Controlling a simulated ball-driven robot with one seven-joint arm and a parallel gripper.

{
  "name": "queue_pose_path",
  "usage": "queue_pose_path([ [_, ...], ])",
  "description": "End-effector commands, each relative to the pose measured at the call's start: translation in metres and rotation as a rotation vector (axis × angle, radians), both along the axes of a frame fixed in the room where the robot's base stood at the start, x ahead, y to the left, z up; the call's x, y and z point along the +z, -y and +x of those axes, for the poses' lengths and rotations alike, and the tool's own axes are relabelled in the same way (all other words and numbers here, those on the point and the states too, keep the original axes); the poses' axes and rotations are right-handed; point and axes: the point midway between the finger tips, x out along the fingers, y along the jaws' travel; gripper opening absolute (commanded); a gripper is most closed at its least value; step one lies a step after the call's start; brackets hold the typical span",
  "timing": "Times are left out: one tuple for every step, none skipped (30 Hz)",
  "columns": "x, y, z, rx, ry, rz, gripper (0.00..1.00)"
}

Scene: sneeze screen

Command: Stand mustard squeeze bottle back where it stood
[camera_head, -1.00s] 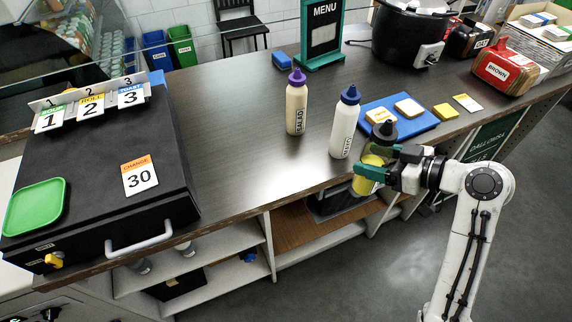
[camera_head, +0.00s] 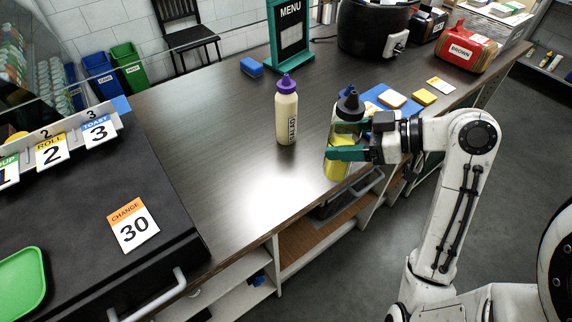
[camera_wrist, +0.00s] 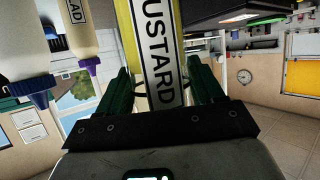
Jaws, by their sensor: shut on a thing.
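The mustard squeeze bottle (camera_head: 337,169) is yellow with a dark cap and is roughly upright in the head view. My gripper (camera_head: 346,153) is shut around its body, at the counter's front edge. In the wrist view the bottle's MUSTARD label (camera_wrist: 158,55) shows between the two green fingers of my gripper (camera_wrist: 160,88). I cannot tell whether its base touches the counter (camera_head: 235,190).
The salad bottle (camera_head: 286,118) with a purple cap stands left of the mustard. The blue-capped bottle (camera_wrist: 25,50) is close beside it and mostly hidden in the head view. A blue tray (camera_head: 376,96) lies behind. Counter is bare to the front left.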

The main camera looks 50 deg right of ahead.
Motion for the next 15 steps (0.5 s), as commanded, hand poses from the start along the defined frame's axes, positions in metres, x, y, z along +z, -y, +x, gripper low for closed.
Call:
queue_pose_path([
  [-0.011, 0.0, 0.008, 0.004, 0.003, -0.005, 0.2],
  [-0.013, 0.0, 0.011, 0.004, 0.003, -0.004, 0.2],
  [-0.015, 0.0, 0.016, 0.004, 0.003, -0.005, 0.2],
  [-0.017, 0.0, 0.02, 0.002, 0.003, -0.005, 0.2],
  [-0.019, -0.001, 0.024, 0.003, 0.003, -0.005, 0.2],
  [-0.02, -0.001, 0.028, 0.002, 0.004, -0.005, 0.2],
  [-0.022, -0.001, 0.032, 0.002, 0.004, -0.005, 0.2],
  [-0.024, -0.001, 0.036, 0.002, 0.004, -0.005, 0.2],
  [-0.026, -0.001, 0.04, 0.002, 0.004, -0.005, 0.2],
  [-0.027, -0.001, 0.044, 0.003, 0.004, -0.004, 0.2],
  [-0.029, -0.002, 0.047, 0.003, 0.004, -0.004, 0.2],
  [-0.03, -0.001, 0.05, 0.001, 0.004, -0.004, 0.2],
  [-0.031, -0.001, 0.052, 0.0, 0.004, -0.005, 0.2],
  [-0.032, -0.001, 0.054, 0.0, 0.004, -0.004, 0.2],
  [-0.033, -0.001, 0.057, 0.001, 0.004, -0.005, 0.2],
])
